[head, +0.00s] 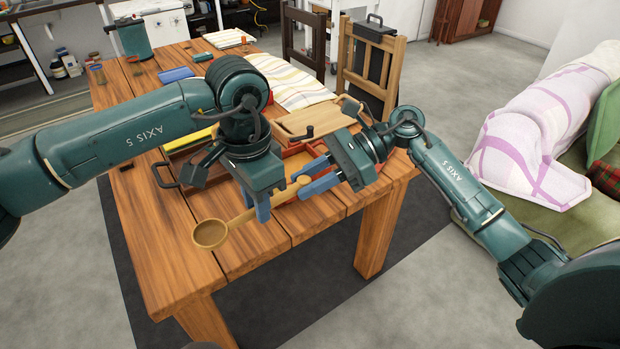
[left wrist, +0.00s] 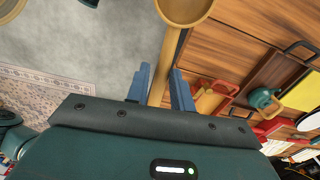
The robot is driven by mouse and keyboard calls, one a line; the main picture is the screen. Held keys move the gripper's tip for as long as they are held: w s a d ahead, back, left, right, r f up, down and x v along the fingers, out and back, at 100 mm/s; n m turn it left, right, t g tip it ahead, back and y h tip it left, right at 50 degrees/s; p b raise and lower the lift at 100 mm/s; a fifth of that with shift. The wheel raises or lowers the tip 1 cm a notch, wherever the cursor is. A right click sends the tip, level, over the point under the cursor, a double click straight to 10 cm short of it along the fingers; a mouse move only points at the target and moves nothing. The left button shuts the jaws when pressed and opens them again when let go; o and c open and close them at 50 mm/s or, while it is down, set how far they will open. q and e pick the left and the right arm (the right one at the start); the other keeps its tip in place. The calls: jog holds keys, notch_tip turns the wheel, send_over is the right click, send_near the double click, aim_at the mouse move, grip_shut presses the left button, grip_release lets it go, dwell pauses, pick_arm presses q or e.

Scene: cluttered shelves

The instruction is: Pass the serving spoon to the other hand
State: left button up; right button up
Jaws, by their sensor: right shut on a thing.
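The serving spoon has a round tan bowl and a long wooden handle (head: 240,219). It is held above the near edge of the table, bowl toward the lower left. My right gripper (head: 311,177) is shut on the far end of the handle. My left gripper (head: 259,205) points down with its blue fingers apart on either side of the handle, nearer the bowl. In the left wrist view the handle (left wrist: 161,75) runs between the fingers of the left gripper (left wrist: 160,88). Whether either finger touches it is hard to tell. The spoon bowl (left wrist: 184,8) is at the top edge.
The wooden table (head: 165,255) holds a tray of items partly hidden behind my arms, a blue item (head: 176,74), a striped cloth (head: 300,85) and a green pot (head: 133,38). A chair (head: 370,62) stands behind it. The table's near left part is clear.

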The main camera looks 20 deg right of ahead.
pick_arm(q)
jog(key=o, duration=0.4)
jog(key=shift+s, duration=0.1)
jog(key=shift+o, duration=0.2)
